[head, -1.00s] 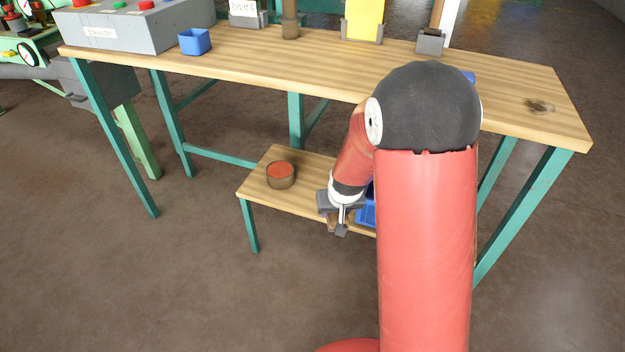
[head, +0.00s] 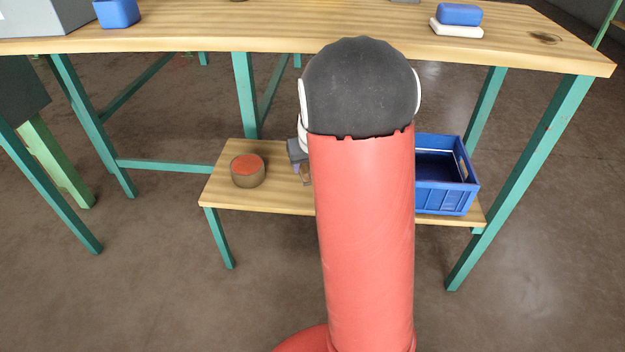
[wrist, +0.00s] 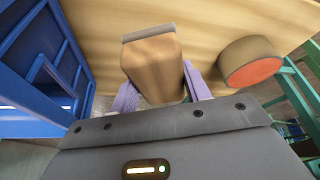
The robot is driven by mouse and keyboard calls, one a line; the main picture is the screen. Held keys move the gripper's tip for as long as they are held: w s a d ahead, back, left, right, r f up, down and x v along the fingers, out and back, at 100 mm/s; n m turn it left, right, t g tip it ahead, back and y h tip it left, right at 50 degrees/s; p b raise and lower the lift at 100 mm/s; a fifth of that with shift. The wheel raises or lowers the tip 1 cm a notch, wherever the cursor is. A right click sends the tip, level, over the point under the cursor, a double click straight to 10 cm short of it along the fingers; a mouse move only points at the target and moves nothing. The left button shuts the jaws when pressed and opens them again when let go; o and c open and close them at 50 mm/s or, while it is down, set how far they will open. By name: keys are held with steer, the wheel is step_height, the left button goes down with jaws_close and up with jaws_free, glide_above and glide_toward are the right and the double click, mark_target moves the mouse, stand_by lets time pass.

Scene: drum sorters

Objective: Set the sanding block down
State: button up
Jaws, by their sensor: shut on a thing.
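The sanding block is a wooden block (wrist: 152,66) with a grey strip along its far end. In the wrist view my gripper (wrist: 160,80) is shut on it, a purple finger on each side. The block is over the low wooden shelf (wrist: 225,20); I cannot tell if it touches the wood. In the head view the shelf (head: 275,200) is under the bench, and only a small part of my gripper (head: 299,158) and the block (head: 305,174) shows, the rest hidden behind my red arm.
A round brown tin with a red top (head: 248,171) stands on the shelf left of my gripper. A blue crate (head: 447,200) stands at the shelf's right end. The bench top (head: 270,38) overhangs behind, with teal legs (head: 245,95) around. Bare wood lies beyond the block.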

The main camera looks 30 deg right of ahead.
mark_target(308, 187)
step_height(308, 187, down, 5)
steer(key=shift+b, duration=0.55)
steer(key=shift+f, duration=0.1)
steer(key=o, duration=1.1)
steer(key=shift+c, duration=0.2)
